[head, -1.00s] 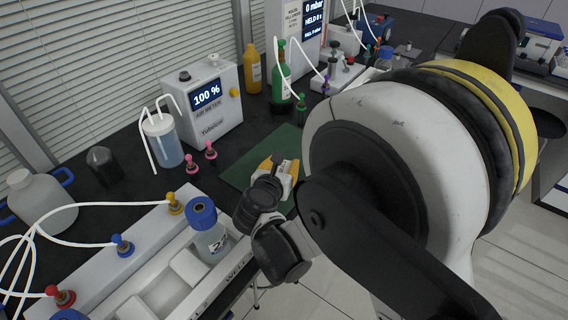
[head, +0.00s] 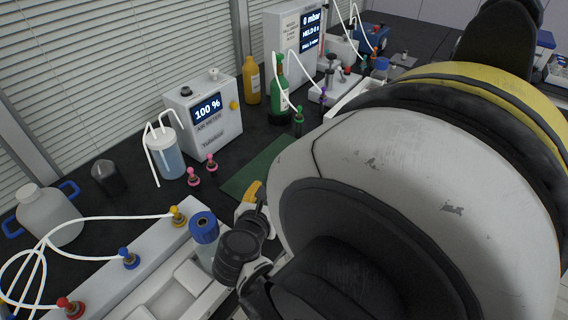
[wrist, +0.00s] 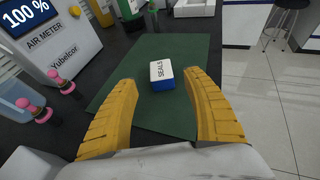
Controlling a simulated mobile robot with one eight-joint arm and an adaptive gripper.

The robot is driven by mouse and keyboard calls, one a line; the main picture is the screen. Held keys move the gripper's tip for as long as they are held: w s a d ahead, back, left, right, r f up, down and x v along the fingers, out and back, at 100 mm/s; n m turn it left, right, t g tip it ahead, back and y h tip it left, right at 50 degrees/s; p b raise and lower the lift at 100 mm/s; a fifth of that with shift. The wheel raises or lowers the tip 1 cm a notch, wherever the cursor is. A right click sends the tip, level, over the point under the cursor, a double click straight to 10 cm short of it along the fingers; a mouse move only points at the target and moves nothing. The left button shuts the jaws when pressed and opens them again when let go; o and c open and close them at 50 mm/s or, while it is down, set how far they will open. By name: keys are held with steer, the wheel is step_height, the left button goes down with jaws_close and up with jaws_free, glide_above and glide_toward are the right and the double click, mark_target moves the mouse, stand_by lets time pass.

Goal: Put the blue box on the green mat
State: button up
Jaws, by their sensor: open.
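In the head view, a yellow finger of my gripper (head: 253,191) shows over the near part of the green mat (head: 262,160). My arm hides the rest of the mat and the box there.
Pink-capped fittings (head: 194,176) and the air meter (head: 203,110) stand left of the mat. A green bottle (head: 279,88) stands behind it. A blue-capped bottle (head: 203,228) sits in the white rack close to my gripper. The table edge is right of the mat (wrist: 218,55).

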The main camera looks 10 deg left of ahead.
steer(key=shift+v, duration=0.9)
steer(key=shift+w+d+m, duration=0.2)
steer(key=shift+d+m, duration=0.1)
steer(key=shift+d, duration=0.05)
steer(key=w+d+r+m+g+h, duration=0.1)
steer(key=d+r+m+g, duration=0.15)
steer(key=d+m, duration=0.65)
steer(key=d+r+m+g+h, duration=0.1)
steer(key=d+r+m+g, duration=0.15)
steer(key=d+m, duration=0.65)
steer(key=s+d+r+m+g+y, duration=0.1)
steer(key=s+d+r+m, duration=0.3)
steer(key=s+d+m, duration=0.7)
steer(key=d+m+y, duration=0.1)
steer(key=d+m, duration=0.3)
steer(key=m, duration=0.2)
steer(key=shift+s+r, duration=0.15)
